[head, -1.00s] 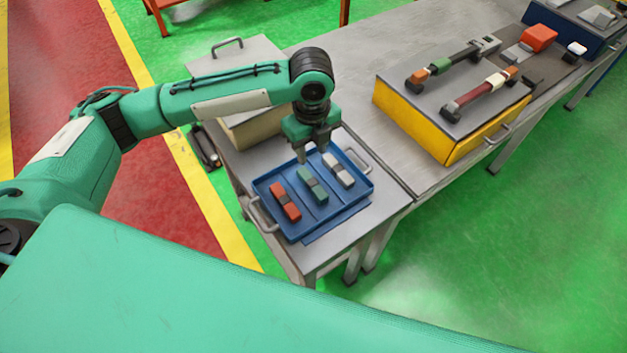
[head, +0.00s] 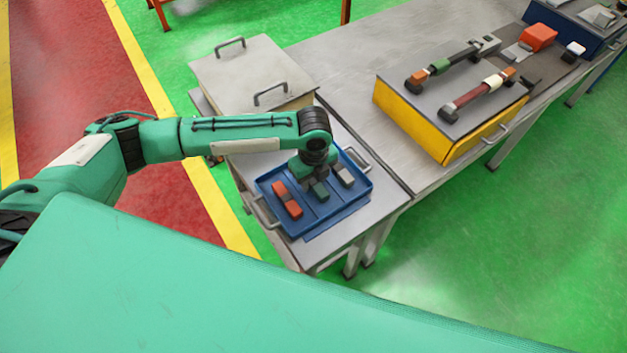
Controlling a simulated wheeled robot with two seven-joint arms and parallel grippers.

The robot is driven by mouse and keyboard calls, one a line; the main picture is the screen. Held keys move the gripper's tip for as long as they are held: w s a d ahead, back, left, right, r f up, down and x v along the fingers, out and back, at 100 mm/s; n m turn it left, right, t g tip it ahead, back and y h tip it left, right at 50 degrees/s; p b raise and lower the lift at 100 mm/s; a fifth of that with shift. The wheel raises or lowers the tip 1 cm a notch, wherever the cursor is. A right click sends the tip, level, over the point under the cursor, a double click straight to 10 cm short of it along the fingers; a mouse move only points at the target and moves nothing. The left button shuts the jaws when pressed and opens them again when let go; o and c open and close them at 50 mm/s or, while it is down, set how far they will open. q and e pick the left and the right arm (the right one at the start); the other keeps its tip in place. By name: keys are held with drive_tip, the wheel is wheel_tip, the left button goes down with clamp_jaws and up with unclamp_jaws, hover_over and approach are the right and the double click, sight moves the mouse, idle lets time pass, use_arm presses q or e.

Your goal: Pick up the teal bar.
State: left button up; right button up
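The teal bar (head: 320,192) lies in the middle compartment of a blue tray (head: 332,218) on the near metal table. Its near end shows; the rest is hidden beneath my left gripper (head: 314,178). The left gripper points down from its arm, low over the bar. Its fingertips are hidden behind its own body and wrist, so I cannot tell whether they are open or closed on the bar. My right gripper is not in view.
A red bar (head: 287,199) lies in the tray's left compartment and a grey-white bar (head: 344,174) in the right one, both close to the gripper. The tray has raised walls and end handles. A yellow case (head: 411,116) and a lidded box (head: 245,73) stand further off.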

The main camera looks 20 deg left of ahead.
use_arm(q)
clamp_jaws()
drive_tip(key=shift+r, duration=0.1)
